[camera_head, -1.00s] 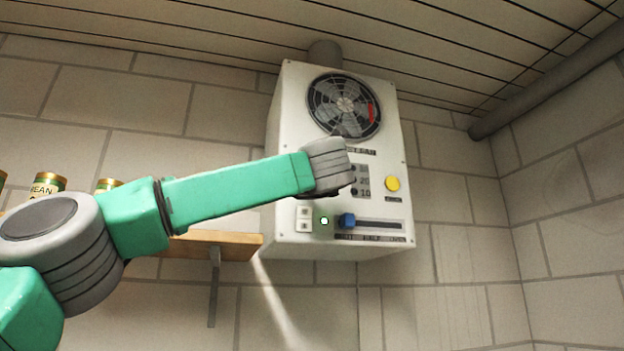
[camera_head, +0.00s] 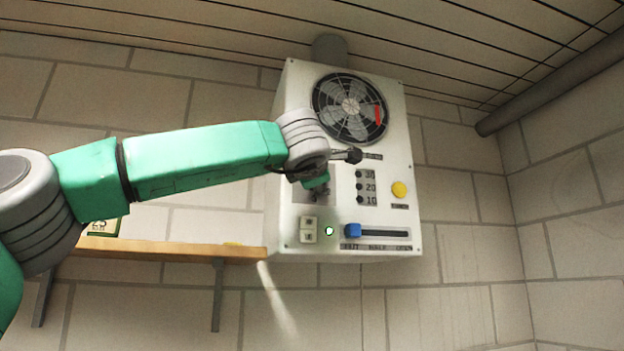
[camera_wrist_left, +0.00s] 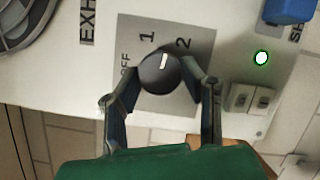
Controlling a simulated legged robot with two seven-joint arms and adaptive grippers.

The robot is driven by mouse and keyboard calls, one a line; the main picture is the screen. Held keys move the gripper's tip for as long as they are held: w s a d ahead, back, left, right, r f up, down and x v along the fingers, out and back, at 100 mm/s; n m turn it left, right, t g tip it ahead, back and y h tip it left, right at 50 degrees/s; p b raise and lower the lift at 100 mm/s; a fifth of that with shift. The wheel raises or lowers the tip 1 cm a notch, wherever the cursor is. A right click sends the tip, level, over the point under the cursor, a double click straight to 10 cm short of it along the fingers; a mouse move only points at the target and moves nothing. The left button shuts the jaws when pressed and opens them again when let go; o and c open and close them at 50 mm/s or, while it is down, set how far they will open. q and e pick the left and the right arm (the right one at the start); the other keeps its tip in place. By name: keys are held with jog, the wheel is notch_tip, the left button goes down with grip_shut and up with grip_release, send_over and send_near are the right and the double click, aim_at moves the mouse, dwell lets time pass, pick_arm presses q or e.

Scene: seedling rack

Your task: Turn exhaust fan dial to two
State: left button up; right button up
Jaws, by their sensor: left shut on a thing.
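The exhaust fan dial (camera_wrist_left: 160,74) is a round dark knob on a grey plate, marked OFF, 1 and 2, in the left wrist view. Its white pointer line points up between 1 and 2. My left gripper (camera_wrist_left: 164,78) is shut on the dial, one finger on each side. In the head view my left gripper (camera_head: 319,188) is at the lower left of the white fan box (camera_head: 385,160). My right gripper is not in view.
The box carries a fan (camera_head: 349,107) with a red mark, a yellow button (camera_head: 399,189), a blue slider knob (camera_head: 353,230), a lit green lamp (camera_head: 329,231) and white switches (camera_head: 308,230). A wooden shelf (camera_head: 165,250) is at the left, below my arm.

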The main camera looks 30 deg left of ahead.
pick_arm(q)
jog(key=m, duration=0.1)
jog(key=m+g+h, duration=0.1)
jog(key=m, duration=0.1)
jog(key=shift+d+m, duration=0.3)
jog(key=shift+w+d+f+m+g, duration=0.1)
jog(key=shift+m+g, duration=0.4)
jog(key=shift+m, duration=0.4)
jog(key=shift+d+f+m+g, duration=0.1)
jog(key=shift+m+g, duration=0.4)
jog(key=shift+m, duration=0.4)
jog(key=o, duration=1)
jog(key=shift+o, duration=0.6)
jog(key=shift+w+r, duration=0.1)
jog(key=shift+d, duration=0.1)
jog(key=v, duration=1.2)
jog(key=shift+d, duration=0.3)
